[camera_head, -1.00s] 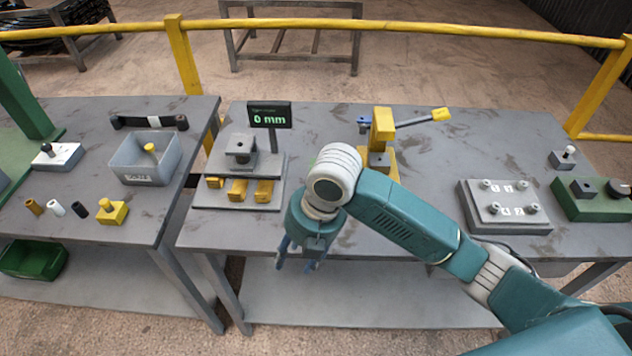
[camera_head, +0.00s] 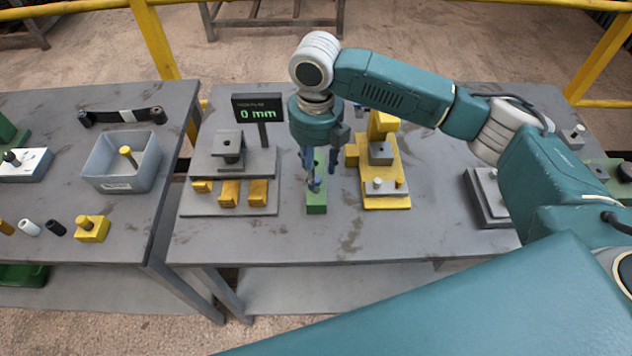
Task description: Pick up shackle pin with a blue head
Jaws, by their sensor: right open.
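My right gripper (camera_head: 318,170) points down over a small green block (camera_head: 316,207) on the middle table. It is open, with its blue-grey fingers apart. A small bluish and grey piece (camera_head: 314,184) stands at the green block, between or just below the fingertips. It may be the blue-headed shackle pin, but the fingers partly hide it and I cannot tell for sure. I cannot tell whether a finger touches it. My left gripper is out of view.
A yellow press (camera_head: 386,195) stands close on the right of the gripper. A display reading 0 mm (camera_head: 257,107) and a grey fixture (camera_head: 228,165) stand on the left. A grey bin (camera_head: 100,165) is on the left table. The middle table's front strip is clear.

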